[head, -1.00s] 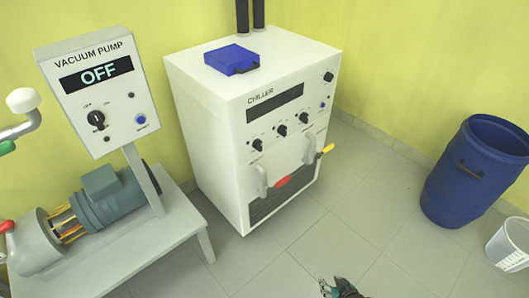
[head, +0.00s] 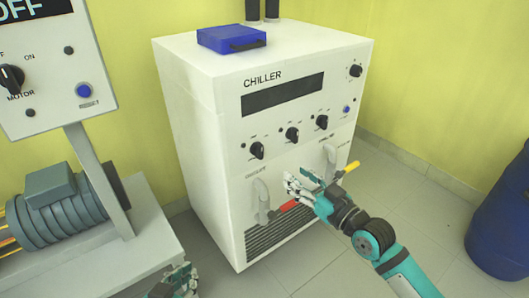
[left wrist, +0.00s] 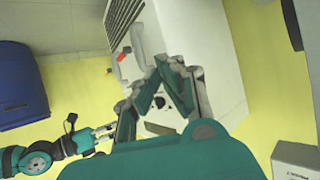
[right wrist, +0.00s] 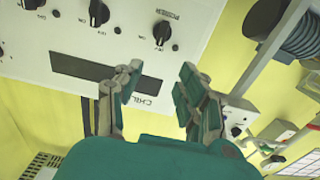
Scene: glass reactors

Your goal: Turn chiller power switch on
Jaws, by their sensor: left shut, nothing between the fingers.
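The white chiller (head: 205,130) stands in the middle of the head view, its display (head: 283,94) dark and blank. A row of black knobs runs below the display. The leftmost knob (head: 257,151) also shows in the right wrist view (right wrist: 162,32); its small label is hard to read. My right gripper (head: 292,184) is open and empty in front of the chiller's lower front, between the two handles; contact cannot be told. In the right wrist view its fingers (right wrist: 158,78) are apart. My left gripper (head: 182,268) is shut and empty at the bottom edge, left of the chiller.
A red-tipped valve handle (head: 289,205) and a yellow one (head: 351,167) stick out low on the chiller. A blue box (head: 230,37) lies on top. The vacuum pump panel (head: 45,75) stands left, and a blue barrel (head: 505,225) right. Floor is free in front.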

